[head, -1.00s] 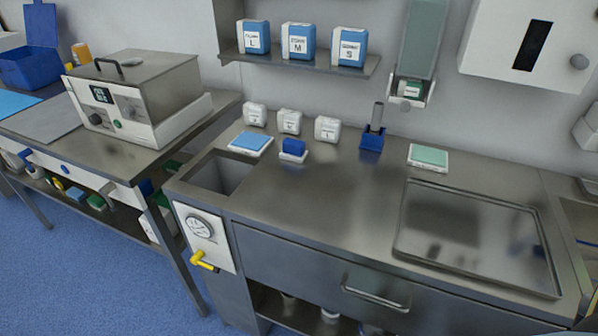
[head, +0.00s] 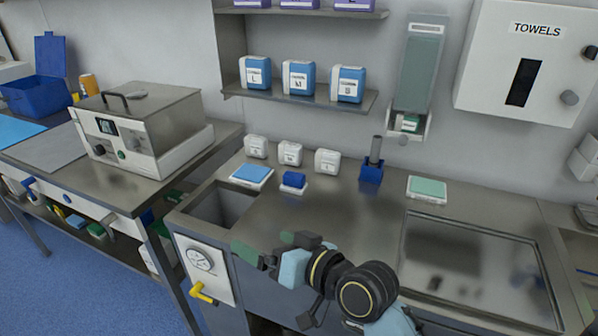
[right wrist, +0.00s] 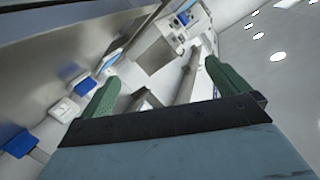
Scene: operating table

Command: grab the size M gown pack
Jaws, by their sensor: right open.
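A blue and white pack marked M (head: 299,77) stands upright on the wall shelf, between a pack marked L (head: 256,72) and a third pack (head: 347,84), whose letter read S earlier. A smaller white pack (head: 290,153), seemingly marked M, stands on the counter among similar ones. The small print is too blurred to tell which are gowns. My right gripper (head: 274,248) is open and empty over the counter's front edge, below and in front of all these packs. Its green fingers show spread apart in the right wrist view (right wrist: 164,88). My left gripper is out of view.
Purple packs (head: 299,3) stand on a higher shelf. A blue pad (head: 252,173), a blue block (head: 293,179), a blue holder (head: 371,172) and a green pad (head: 428,187) sit on the counter. A dispenser (head: 424,70) and towel box (head: 520,55) hang on the wall.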

